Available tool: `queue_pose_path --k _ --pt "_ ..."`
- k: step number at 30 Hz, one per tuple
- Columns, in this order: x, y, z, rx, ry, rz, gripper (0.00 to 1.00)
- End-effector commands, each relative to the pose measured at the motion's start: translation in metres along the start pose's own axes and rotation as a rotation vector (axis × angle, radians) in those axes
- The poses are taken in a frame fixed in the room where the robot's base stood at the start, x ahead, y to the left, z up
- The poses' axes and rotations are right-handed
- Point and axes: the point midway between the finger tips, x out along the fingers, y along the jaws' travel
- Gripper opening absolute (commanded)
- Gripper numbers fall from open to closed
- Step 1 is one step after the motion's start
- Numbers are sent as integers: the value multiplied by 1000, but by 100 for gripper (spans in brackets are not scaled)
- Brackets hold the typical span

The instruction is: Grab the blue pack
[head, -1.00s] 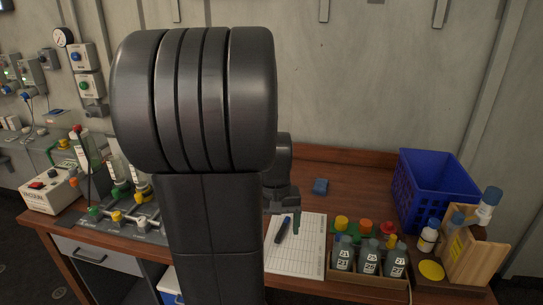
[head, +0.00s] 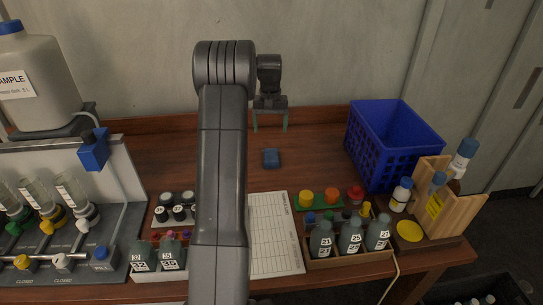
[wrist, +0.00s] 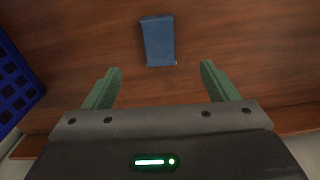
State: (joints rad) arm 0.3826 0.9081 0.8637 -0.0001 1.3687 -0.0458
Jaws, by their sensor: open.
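The blue pack (head: 271,158) is a small dark-blue block lying flat on the bare wooden bench top, near the middle of the head view. In the wrist view the pack (wrist: 158,41) lies at the upper centre, beyond the gap between the fingertips. My gripper (head: 270,126) is open and empty, with its two green fingers apart. It is behind the pack in the head view, toward the wall. In the wrist view the fingers of my gripper (wrist: 160,68) stand to either side of the pack's line, not around it.
A blue crate (head: 392,150) stands to the right on the bench. In front are a paper sheet (head: 277,235), a box of bottles (head: 349,245) and a wooden rack (head: 448,205). Bottles and fittings fill the left. Bench around the pack is clear.

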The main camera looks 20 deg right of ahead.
Motion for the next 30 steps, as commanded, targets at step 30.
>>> queue_pose_path --k 30 --pt "127 3 -3 -1 -2 0 80"
